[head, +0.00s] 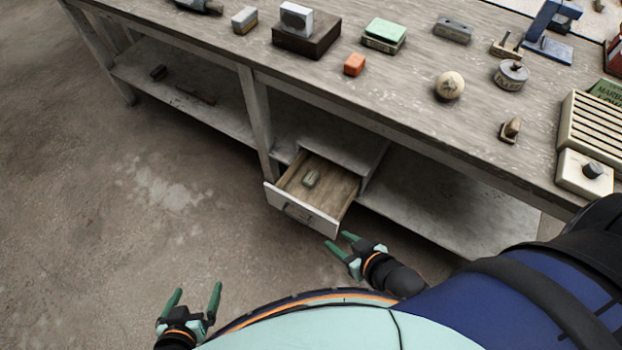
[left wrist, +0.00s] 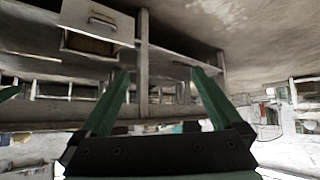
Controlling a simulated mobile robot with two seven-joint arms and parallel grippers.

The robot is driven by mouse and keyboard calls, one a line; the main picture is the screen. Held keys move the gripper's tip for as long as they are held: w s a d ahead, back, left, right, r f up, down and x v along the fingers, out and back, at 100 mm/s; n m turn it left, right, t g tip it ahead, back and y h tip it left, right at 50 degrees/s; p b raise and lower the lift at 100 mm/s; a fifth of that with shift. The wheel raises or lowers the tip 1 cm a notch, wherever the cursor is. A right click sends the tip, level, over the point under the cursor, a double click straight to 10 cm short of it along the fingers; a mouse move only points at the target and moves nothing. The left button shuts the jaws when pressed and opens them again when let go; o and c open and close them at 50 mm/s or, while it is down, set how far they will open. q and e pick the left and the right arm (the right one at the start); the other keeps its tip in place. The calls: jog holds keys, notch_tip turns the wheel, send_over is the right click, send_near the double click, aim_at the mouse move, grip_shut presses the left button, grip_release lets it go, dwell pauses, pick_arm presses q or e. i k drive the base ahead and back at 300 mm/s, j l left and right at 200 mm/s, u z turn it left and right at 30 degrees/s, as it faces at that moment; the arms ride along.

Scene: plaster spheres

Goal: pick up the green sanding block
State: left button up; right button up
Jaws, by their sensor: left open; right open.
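A brighter green-topped block (head: 385,31) sits on the bench top; I cannot tell for certain which is the sanding block. My left gripper (head: 197,289) is open and empty over the floor, well to the lower left of the drawer; its spread fingers also show in the left wrist view (left wrist: 160,73). My right gripper (head: 340,242) is open and empty, just in front of the drawer's right front corner. The drawer front shows in the left wrist view (left wrist: 97,22), its contents hidden.
A lower shelf (head: 190,98) runs beside the drawer. The floor (head: 130,210) at left is clear.

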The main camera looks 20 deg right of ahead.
aim_at(313, 176)
jog(key=z, duration=1.85)
jog(key=u, duration=1.2)
jog(key=j+z, duration=0.15)
jog(key=z, duration=0.2)
jog(key=i+j+z, duration=0.15)
jog(key=z, duration=0.25)
jog(key=j+z, duration=0.2)
jog(key=z, duration=0.15)
jog(key=j+z, duration=0.45)
jog(key=j, duration=0.45)
